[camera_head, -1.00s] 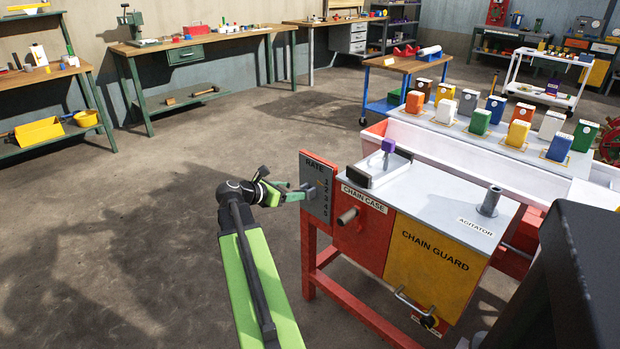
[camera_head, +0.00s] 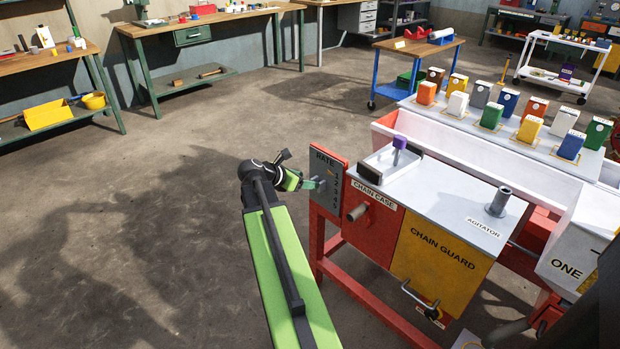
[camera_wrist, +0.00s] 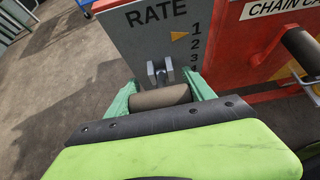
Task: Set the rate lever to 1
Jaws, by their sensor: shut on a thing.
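The grey RATE panel (camera_head: 328,187) stands at the left end of the machine, with a column of numbers from 1 down to 5. In the wrist view, an orange pointer (camera_wrist: 179,36) on the panel (camera_wrist: 145,40) sits beside the numbers, nearest the 1 and slightly below it. The rate lever's grey-brown handle (camera_wrist: 160,97) lies crosswise below a grey bracket (camera_wrist: 160,72). My gripper (camera_wrist: 162,92) has its green fingers at both ends of the handle and is shut on it. In the head view my gripper (camera_head: 312,184) reaches the panel from the left; the handle is hard to make out there.
The red chain case (camera_head: 372,225) and yellow chain guard (camera_head: 440,255) are right of the panel, with a crank handle (camera_head: 420,300) low in front. A grey stub (camera_head: 357,212) juts from the chain case. Open floor (camera_head: 140,240) lies to the left.

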